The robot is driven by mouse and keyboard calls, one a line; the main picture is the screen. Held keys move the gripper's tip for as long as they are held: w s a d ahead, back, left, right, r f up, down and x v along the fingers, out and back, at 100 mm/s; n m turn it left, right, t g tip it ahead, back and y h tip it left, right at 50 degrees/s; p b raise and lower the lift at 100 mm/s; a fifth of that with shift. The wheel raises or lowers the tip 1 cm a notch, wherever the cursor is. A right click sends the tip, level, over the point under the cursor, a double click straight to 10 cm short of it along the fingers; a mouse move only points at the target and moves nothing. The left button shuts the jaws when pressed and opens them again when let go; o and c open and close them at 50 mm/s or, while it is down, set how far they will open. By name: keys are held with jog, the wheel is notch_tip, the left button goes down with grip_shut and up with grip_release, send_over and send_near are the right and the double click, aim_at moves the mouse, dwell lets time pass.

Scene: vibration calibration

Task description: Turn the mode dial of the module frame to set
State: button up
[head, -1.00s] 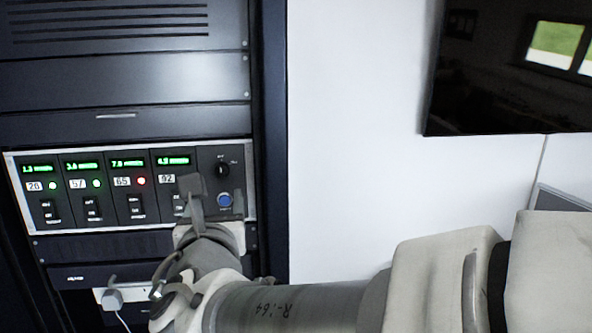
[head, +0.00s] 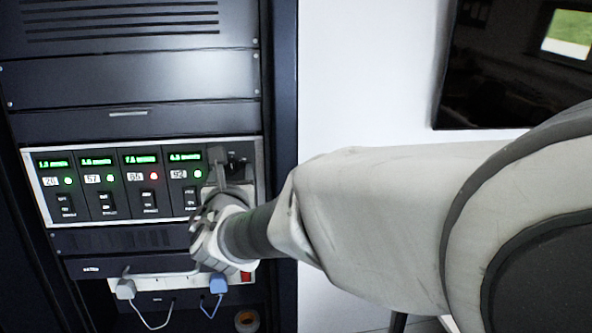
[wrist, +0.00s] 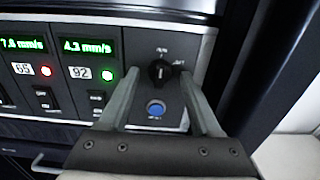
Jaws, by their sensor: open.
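The module frame (head: 29,176) is a silver-edged panel in the dark rack, with several modules showing green readouts. Its mode dial (wrist: 159,72) is a black knob at the right end, with small labels above and to its right, one partly legible as "RUN". A blue round button (wrist: 156,109) sits below the dial. My gripper (wrist: 164,88) is open, its two fingers either side of the dial and button in the wrist view, apart from the knob as far as I can tell. In the head view my gripper (head: 217,165) covers the dial.
Module 92 (wrist: 81,73) has a green lamp; module 65 (wrist: 22,69) has a red one. Below the frame hang a grey plug (head: 126,289) and a blue plug (head: 218,283) with cables. A white wall and a dark screen (head: 500,70) are on the right.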

grip_shut()
jog(key=shift+f+b, duration=0.2)
jog(key=shift+b, duration=0.45)
jog(key=m+b, duration=0.2)
jog(key=b, duration=0.1)
jog(key=shift+f+b, duration=0.2)
jog(key=shift+b, duration=0.15)
jog(key=m+b, duration=0.3)
jog(key=b, duration=0.3)
jog(key=m+b, duration=0.2)
jog(key=b, duration=0.1)
jog(key=m+b, duration=0.2)
jog(key=shift+a+r+m+b, duration=0.1)
jog(key=shift+r+m+b, duration=0.1)
jog(key=shift+m+b, duration=0.15)
jog(key=shift+r+m+b, duration=0.2)
jog(key=shift+m+b, duration=0.85)
jog(key=shift+b, duration=0.15)
jog(key=shift+r, duration=0.1)
